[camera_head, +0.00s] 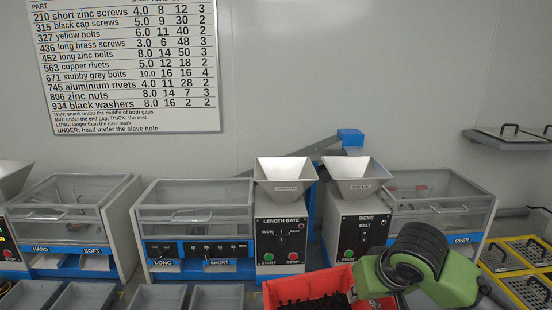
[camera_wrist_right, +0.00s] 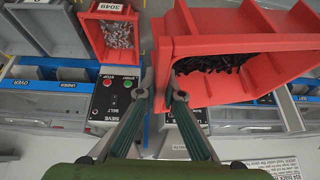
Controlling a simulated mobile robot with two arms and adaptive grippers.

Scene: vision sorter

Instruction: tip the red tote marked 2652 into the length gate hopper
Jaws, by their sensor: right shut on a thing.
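A red tote (camera_head: 322,279) holding a heap of dark parts is at the bottom of the head view, in front of the length gate. It fills the upper right of the wrist view (camera_wrist_right: 228,44); no number on it is readable. My right gripper (camera_head: 356,292) is shut on the tote's wall, with its two fingers either side of the red edge in the wrist view (camera_wrist_right: 161,92). The length gate hopper (camera_head: 286,176) is a pale funnel labelled LENGTH on top of the black-fronted length gate machine (camera_head: 282,240). My left gripper is out of view.
The similar sieve hopper (camera_head: 360,176) stands close to the right of the length hopper. Lidded bins (camera_head: 197,205) stand to the left. Another red tote marked 3049 (camera_wrist_right: 103,10), holding small parts, shows in the wrist view. Grey trays (camera_head: 154,297) line the front left.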

